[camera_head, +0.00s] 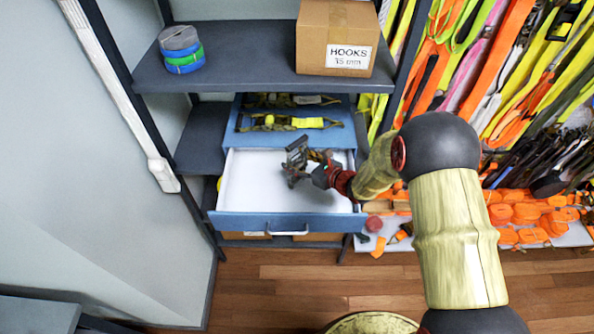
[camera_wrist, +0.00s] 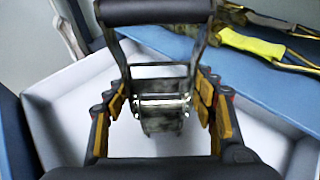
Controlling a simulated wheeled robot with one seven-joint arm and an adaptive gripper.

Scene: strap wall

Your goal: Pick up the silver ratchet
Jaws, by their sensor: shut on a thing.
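The silver ratchet (camera_wrist: 162,103) is a metal frame with a dark handle bar, and it sits between my gripper's yellow-padded fingers in the wrist view. My gripper (camera_head: 307,168) is shut on it. In the head view the ratchet (camera_head: 297,152) shows at the end of my gripper, over the open white-lined drawer (camera_head: 245,185). I cannot tell from these frames whether it still touches the drawer floor. The rest of the drawer looks empty, with part of it hidden behind my gripper.
A blue surface behind the drawer holds straps with yellow-green parts (camera_head: 300,122). A shelf above bears a hooks box (camera_head: 330,40) and rolled straps (camera_head: 180,48). Colourful straps (camera_head: 500,60) hang at the right, with orange rolls (camera_head: 525,213) below. The drawer's front wall (camera_head: 250,222) stands nearest.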

